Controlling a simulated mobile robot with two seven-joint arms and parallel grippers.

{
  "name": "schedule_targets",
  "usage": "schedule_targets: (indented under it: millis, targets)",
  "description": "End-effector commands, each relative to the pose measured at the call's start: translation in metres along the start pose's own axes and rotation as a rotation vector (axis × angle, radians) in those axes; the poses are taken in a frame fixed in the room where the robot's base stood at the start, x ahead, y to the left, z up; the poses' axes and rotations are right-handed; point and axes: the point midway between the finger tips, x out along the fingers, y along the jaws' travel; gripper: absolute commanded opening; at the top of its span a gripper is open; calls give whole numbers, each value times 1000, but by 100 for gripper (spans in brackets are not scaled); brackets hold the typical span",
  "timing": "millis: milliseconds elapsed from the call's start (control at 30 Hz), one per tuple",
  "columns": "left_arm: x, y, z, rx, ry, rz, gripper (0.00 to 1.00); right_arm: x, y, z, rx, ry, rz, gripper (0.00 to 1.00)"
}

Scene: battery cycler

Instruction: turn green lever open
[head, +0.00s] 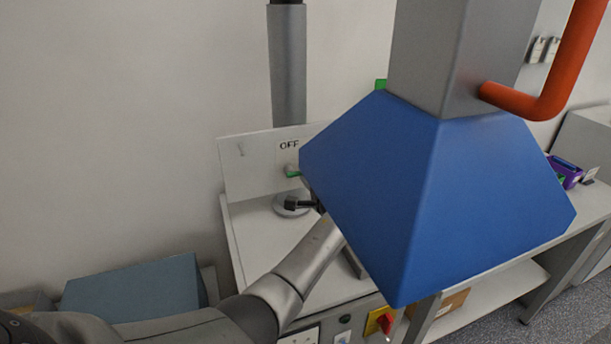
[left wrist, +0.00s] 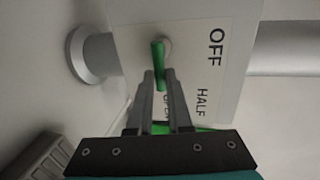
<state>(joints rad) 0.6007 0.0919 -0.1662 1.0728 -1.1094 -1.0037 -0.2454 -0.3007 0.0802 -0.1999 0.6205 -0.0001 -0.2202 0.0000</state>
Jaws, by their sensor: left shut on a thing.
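The green lever (left wrist: 158,62) shows in the left wrist view on a white panel (left wrist: 130,42) marked OFF, HALF and a third label that my fingers partly cover, apparently OPEN. The lever runs down the picture from its round pivot, toward that covered label. My left gripper (left wrist: 161,80) is shut on the lever, with a finger on each side. In the head view a small green piece (head: 292,171) shows under the OFF label, beside the blue hood. The hood hides most of my left gripper there. My right gripper is in neither view.
The large blue hood (head: 370,190) hangs close to my left arm and blocks much of the head view. An orange-red pipe (head: 550,95) joins its grey duct. A grey vertical pipe (head: 288,75) stands behind the panel. A red and yellow switch (head: 381,321) is on the bench front.

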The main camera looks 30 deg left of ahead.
Motion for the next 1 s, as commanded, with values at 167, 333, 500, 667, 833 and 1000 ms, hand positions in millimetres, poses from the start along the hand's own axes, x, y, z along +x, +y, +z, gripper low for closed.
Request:
schedule_targets:
  millis: [167, 333, 500, 667, 833, 1000]
  targets:
    - [0, 0, 0, 7, -1, -1, 0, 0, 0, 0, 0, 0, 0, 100]
    - [0, 0, 0, 7, -1, 0, 18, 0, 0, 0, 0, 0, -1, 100]
    - [0, 0, 0, 6, -1, 0, 38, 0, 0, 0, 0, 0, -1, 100]
    - [0, 0, 0, 4, -1, 0, 47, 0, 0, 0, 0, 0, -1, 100]
    - [0, 0, 0, 4, -1, 0, 47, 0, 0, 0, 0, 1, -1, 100]
    - [-8, 1, -1, 4, 2, 0, 47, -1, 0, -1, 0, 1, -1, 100]
